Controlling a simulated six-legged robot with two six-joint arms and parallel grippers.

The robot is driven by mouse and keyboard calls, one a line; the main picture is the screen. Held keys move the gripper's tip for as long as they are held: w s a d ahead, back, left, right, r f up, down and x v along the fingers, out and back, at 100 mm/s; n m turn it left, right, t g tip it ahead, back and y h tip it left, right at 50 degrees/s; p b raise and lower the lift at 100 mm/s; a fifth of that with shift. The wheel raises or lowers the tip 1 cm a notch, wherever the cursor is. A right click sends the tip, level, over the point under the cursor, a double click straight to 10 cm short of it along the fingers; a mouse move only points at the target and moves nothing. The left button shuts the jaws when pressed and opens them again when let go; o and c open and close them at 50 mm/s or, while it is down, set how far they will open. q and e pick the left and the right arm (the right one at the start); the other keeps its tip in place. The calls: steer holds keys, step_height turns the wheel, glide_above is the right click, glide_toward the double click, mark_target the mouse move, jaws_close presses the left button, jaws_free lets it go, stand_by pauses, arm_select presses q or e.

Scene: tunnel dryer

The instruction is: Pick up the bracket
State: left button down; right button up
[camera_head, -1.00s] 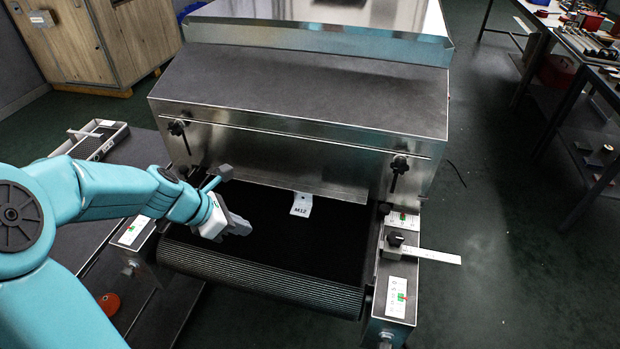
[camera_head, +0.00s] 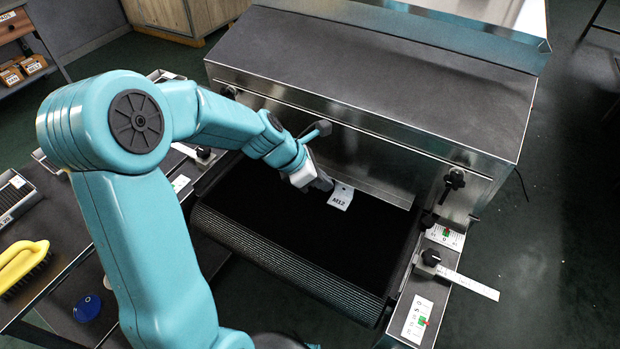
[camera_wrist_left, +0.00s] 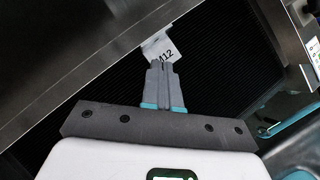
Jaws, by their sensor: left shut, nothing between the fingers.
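The bracket (camera_head: 341,196) is a small pale metal piece marked M12. It lies on the black belt (camera_head: 270,215) at the dryer's opening, by the lower edge of the hood. My left gripper (camera_head: 326,184) is shut and empty, with its tips right beside the bracket's left side in the head view. In the left wrist view the shut fingers (camera_wrist_left: 162,75) point at the bracket (camera_wrist_left: 160,47) and cover part of its near end. I cannot tell whether they touch it. My right gripper is not in view.
The steel dryer hood (camera_head: 380,85) stands directly behind the bracket, its front edge low over the belt. A side rail with a knob (camera_head: 431,258) and a metal scale bounds the belt at right. A yellow brush (camera_head: 22,264) and a blue disc (camera_head: 87,308) lie at left.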

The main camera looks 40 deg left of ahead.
mark_target(352, 187)
arm_select(q)
steer(key=w+d, duration=0.2)
steer(key=w, duration=0.1)
steer(key=w+d, duration=0.1)
steer(key=shift+w+f, duration=0.3)
steer(key=shift+w, duration=0.05)
steer(key=shift+f, duration=0.35)
steer(key=shift+s+d+f, duration=0.1)
steer(key=shift+s+f, duration=0.05)
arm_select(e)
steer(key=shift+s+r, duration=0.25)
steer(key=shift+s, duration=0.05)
